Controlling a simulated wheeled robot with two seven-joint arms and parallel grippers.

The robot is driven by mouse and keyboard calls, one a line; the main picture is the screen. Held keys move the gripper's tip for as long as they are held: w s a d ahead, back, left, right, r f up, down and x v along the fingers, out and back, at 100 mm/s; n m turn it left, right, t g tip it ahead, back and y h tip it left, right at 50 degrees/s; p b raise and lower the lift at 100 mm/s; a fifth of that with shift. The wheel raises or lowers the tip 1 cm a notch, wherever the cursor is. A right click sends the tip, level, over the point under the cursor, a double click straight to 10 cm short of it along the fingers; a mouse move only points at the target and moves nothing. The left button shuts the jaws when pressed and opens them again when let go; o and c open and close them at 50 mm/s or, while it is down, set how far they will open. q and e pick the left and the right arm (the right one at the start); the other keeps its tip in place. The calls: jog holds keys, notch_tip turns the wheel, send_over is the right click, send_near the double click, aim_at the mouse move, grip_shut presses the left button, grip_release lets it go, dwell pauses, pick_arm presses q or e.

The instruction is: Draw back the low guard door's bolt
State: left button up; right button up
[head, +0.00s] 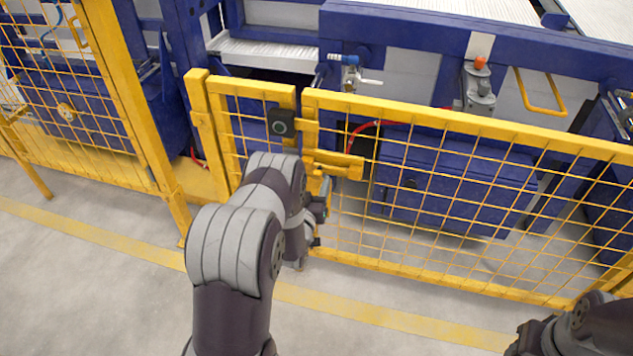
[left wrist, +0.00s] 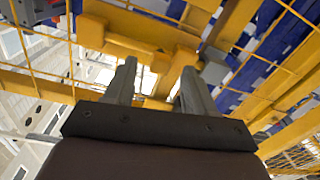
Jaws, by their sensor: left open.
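The low yellow mesh guard door (head: 470,125) stands upright beside a yellow post. Its yellow bolt (head: 335,163) lies level across the gap between door and post. My left gripper (head: 322,190) is just below the bolt, partly hidden by my own wrist. In the left wrist view, my left gripper (left wrist: 158,75) has its two grey fingers apart, with yellow bolt parts (left wrist: 125,42) beyond and between the tips. I cannot tell whether the fingers touch them. At the lower right of the head view, the end of my right arm shows dark and cut off; its fingers cannot be made out.
A black box with a round button (head: 281,125) sits on the fence left of the door. Taller yellow mesh fencing (head: 75,95) stands at left. Blue machinery (head: 440,180) is behind the door. A yellow line (head: 390,318) crosses the clear grey floor in front.

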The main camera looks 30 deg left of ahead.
aim_at(343, 172)
pick_arm(q)
jog(key=shift+x, duration=1.15)
grip_shut()
jog(key=d, duration=0.2)
jog(key=w+d, duration=0.1)
jog(key=d, duration=0.2)
jog(key=shift+w+d, duration=0.1)
jog(key=shift+d, duration=0.25)
jog(key=shift+c, duration=1)
grip_release()
jog(key=shift+o, duration=1)
jog(key=shift+w+d, duration=0.1)
jog(key=shift+d, duration=0.1)
